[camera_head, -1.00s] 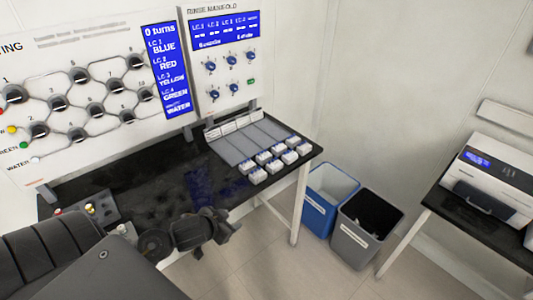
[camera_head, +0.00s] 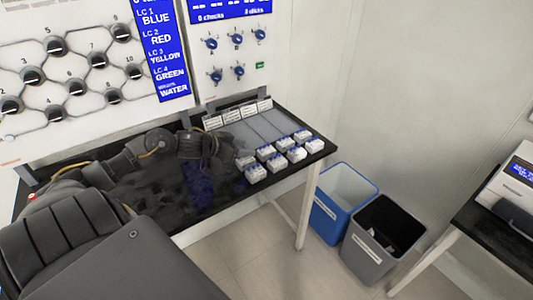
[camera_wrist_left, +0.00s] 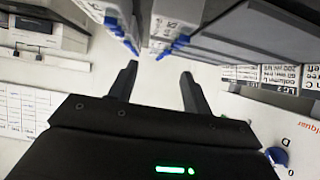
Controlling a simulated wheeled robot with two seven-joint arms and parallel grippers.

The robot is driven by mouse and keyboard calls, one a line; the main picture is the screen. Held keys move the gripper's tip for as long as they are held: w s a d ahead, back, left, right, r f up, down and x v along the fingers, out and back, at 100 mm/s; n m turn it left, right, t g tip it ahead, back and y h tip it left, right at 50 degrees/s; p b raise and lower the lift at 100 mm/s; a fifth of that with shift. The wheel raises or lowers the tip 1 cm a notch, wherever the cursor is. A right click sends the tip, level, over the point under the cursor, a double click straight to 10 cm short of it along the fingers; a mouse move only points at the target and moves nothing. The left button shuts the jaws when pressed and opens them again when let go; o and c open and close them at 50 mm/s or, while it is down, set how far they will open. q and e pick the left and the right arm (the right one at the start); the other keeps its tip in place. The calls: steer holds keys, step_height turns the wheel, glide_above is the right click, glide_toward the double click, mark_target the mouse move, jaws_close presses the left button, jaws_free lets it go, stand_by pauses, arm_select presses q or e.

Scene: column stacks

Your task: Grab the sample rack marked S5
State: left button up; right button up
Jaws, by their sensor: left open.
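Several small white sample racks (camera_head: 281,158) with blue tops stand in two rows at the right end of the black bench. Their labels are too small to read, so I cannot tell which is S5. My left gripper (camera_head: 222,168) is beside the left end of the rows, close to the nearest racks. In the left wrist view the gripper (camera_wrist_left: 157,78) is open, with nothing between its fingers. A white rack (camera_wrist_left: 178,18) with blue parts shows just beyond the fingertips, apart from them. My right gripper is not in view.
Grey lanes with labelled signs (camera_head: 238,113) lie behind the racks, below the wall panel with blue knobs (camera_head: 237,40). A blue bin (camera_head: 343,203) and a grey bin (camera_head: 383,232) stand on the floor right of the black bench (camera_head: 165,215). A white machine (camera_head: 515,185) is at the far right.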

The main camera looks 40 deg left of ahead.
mark_target(271, 148)
arm_select(q)
steer(key=x, duration=0.4)
steer(key=shift+w, duration=0.15)
steer(key=shift+w+d+f, duration=0.15)
steer(key=shift+w+f, duration=0.15)
steer(key=shift+w, duration=0.1)
steer(key=shift+w+d+p, duration=0.15)
steer(key=shift+w+p, duration=0.15)
steer(key=shift+p, duration=0.15)
steer(key=p+x, duration=0.1)
steer(key=x, duration=0.3)
steer(key=shift+r, duration=0.15)
steer(key=shift+w+d+f, duration=0.1)
steer(key=shift+w+f, duration=0.15)
steer(key=shift+w, duration=0.1)
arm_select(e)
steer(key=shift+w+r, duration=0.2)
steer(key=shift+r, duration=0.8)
arm_select(q)
steer(key=c, duration=0.8)
steer(key=shift+o, duration=0.2)
